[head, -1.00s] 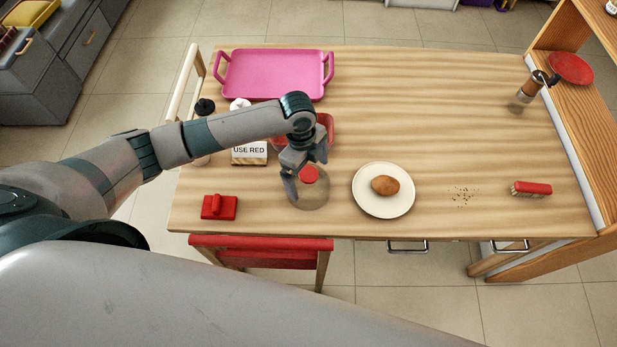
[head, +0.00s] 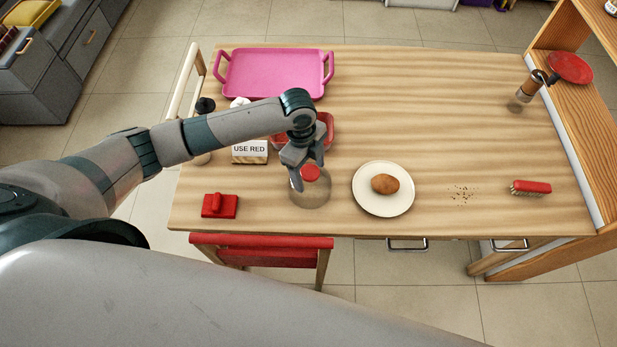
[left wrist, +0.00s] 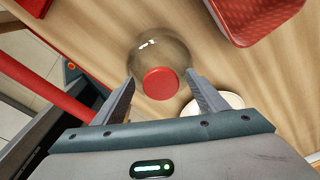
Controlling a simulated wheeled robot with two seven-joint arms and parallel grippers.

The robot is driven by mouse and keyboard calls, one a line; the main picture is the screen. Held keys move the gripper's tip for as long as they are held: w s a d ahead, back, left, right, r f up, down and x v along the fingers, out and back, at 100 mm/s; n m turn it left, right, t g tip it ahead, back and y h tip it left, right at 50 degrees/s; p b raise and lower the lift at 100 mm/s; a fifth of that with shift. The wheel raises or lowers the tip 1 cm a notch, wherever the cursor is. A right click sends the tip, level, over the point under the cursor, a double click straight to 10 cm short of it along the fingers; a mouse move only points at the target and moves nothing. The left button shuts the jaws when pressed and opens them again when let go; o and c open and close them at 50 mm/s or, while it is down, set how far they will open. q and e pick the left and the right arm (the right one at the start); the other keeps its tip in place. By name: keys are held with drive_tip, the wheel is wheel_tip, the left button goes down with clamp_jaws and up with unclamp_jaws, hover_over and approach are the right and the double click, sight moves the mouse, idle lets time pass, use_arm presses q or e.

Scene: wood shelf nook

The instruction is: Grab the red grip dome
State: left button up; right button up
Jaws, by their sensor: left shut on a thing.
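The dome is a clear cover (head: 311,197) with a red round grip on top (head: 311,173). It stands on the wooden table, left of the plate. In the left wrist view the clear dome (left wrist: 158,46) lies beyond its red grip (left wrist: 161,84). My left gripper (head: 309,175) is over the dome from above, shut on the red grip. In the left wrist view its two fingers (left wrist: 160,87) are on either side of the grip. The dome's base looks to be on the table. My right gripper is not in view.
A white plate (head: 384,208) with a brown bread roll (head: 384,184) is right of the dome. Behind are a red basket (head: 330,128), a "USE RED" sign (head: 249,149) and a pink tray (head: 275,72).

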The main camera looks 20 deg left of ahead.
use_arm(q)
drive_tip(key=shift+s+f, duration=0.4)
drive_tip(key=shift+f, duration=0.05)
drive_tip(key=shift+r+b, duration=0.15)
drive_tip(key=shift+b, duration=0.15)
drive_tip(key=shift+c, duration=1.2)
drive_tip(key=shift+w+r, duration=0.15)
drive_tip(key=shift+r, duration=0.2)
drive_tip(key=c, duration=0.8)
drive_tip(key=shift+o, duration=0.2)
wheel_tip(320, 180, up, 3)
drive_tip(key=shift+w+f+b, duration=0.15)
drive_tip(key=shift+b, duration=0.7)
drive_tip(key=s+d+r+b, duration=0.3)
drive_tip(key=s+d+r, duration=0.2)
drive_tip(key=d, duration=0.5)
wheel_tip(320, 180, up, 3)
drive_tip(key=shift+s+f, duration=0.2)
drive_tip(key=shift+s, duration=0.2)
